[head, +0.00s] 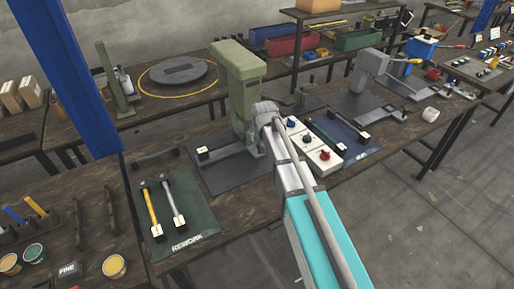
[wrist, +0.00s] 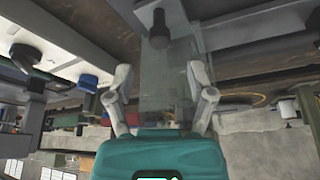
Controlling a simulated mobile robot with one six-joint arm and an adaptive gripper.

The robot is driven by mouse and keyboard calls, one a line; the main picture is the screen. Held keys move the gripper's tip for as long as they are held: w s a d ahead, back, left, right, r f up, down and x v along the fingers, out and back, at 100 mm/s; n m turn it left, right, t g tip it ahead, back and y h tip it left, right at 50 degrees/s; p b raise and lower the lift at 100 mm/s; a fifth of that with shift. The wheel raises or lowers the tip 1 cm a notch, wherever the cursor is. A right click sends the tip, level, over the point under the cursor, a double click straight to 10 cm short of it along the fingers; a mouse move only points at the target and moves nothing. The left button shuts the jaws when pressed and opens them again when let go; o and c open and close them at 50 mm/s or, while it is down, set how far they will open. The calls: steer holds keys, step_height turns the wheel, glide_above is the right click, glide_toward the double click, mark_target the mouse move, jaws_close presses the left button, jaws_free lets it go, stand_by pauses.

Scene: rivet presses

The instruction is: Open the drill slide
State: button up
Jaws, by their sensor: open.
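A green press (head: 238,75) stands on a dark mat on the middle table. A flat grey slide bar runs left from its base and carries a white block (head: 202,150); I cannot tell for sure that this is the drill slide. My arm reaches to the right side of this press, and my gripper is mostly hidden behind the arm in the head view. In the wrist view my gripper (wrist: 160,95) is open with nothing gripped. A translucent plate (wrist: 166,75) lies beyond and between the fingers, and a dark knob (wrist: 159,28) shows past them.
A white control box (head: 322,157) with knobs is right of my arm. A green rework mat (head: 172,215) holds two handled tools. A grey press (head: 371,70) stands farther right. A blue post (head: 70,75) rises at the left. The floor at right is clear.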

mark_target(259, 144)
steer(key=shift+b+x, duration=2.2)
steer(key=shift+x, duration=0.55)
steer(key=shift+s, duration=0.1)
jaws_close()
